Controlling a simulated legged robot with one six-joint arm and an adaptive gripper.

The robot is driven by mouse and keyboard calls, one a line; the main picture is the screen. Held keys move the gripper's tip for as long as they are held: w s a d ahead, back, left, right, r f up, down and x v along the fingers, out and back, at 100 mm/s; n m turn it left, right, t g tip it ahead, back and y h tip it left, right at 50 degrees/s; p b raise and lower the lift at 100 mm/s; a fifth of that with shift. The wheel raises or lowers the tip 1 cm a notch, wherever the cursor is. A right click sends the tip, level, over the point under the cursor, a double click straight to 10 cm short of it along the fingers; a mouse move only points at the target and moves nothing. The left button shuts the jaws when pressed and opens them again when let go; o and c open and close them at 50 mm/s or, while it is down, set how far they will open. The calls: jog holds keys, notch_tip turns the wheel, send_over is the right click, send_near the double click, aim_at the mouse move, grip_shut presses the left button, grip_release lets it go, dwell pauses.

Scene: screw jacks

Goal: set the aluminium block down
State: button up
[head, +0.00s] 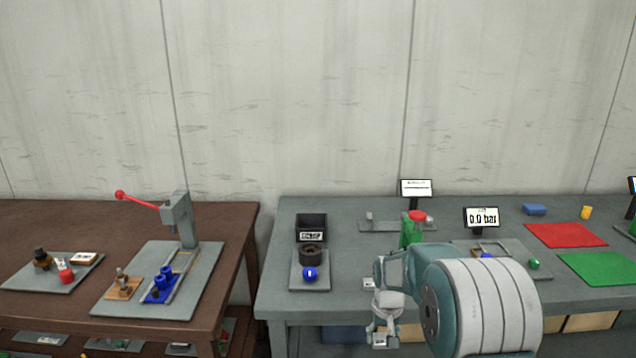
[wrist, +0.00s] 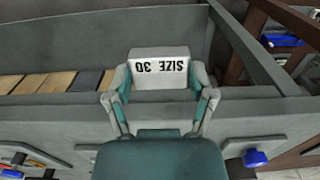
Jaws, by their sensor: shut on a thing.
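The aluminium block (wrist: 160,72) shows in the wrist view as a pale grey block with "SIZE 30" printed upside down on its face. My gripper (wrist: 160,88) is shut on it, one finger at each side. In the head view my gripper (head: 385,322) hangs low in front of the grey bench's front edge, below the bench top. I cannot tell whether anything touches the block from below.
The grey bench (head: 345,225) carries a black-brown cylinder (head: 311,254), a green device with a red top (head: 412,228), a pressure display (head: 481,217), a red mat (head: 565,234) and a green mat (head: 600,268). A brown bench (head: 60,225) with a lever press (head: 179,220) stands left, across a gap.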

jog(key=shift+w+f, duration=0.35)
jog(key=shift+f, duration=0.55)
jog(key=s+f, duration=0.4)
jog(key=f, duration=0.1)
jog(key=shift+f, duration=0.2)
jog(key=shift+s, duration=0.1)
